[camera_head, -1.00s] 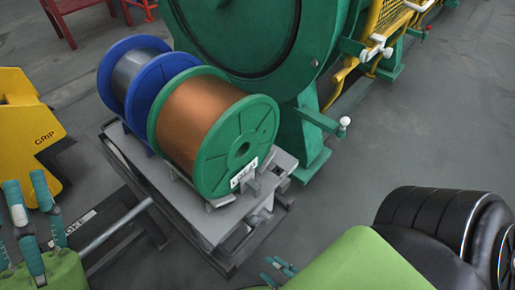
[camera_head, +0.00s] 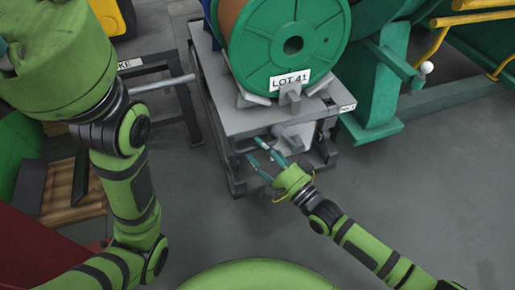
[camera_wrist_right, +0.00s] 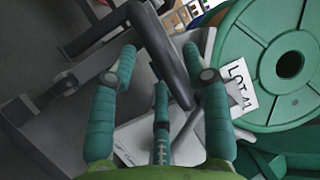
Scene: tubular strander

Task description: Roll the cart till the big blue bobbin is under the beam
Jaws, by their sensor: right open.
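The cart (camera_head: 232,122) is a grey-topped trolley in the upper middle of the head view. A green-flanged bobbin (camera_head: 262,50) with copper winding and a LOT 41 label sits in its cradle. The big blue bobbin is almost wholly cut off at the top edge, behind the green one. My right gripper (camera_head: 262,152) is open at the cart's near end, just below the top. In the right wrist view, its teal fingers (camera_wrist_right: 160,72) spread before a dark bar (camera_wrist_right: 160,45) of the cart; contact cannot be told. My left gripper is out of frame. I cannot make out the beam.
Green machinery (camera_head: 372,95) with a white-knobbed lever stands close right of the cart. A dark stand with a grey rod (camera_head: 160,87) is at left. A wooden pallet (camera_head: 75,190) lies further left. The floor at lower right is clear.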

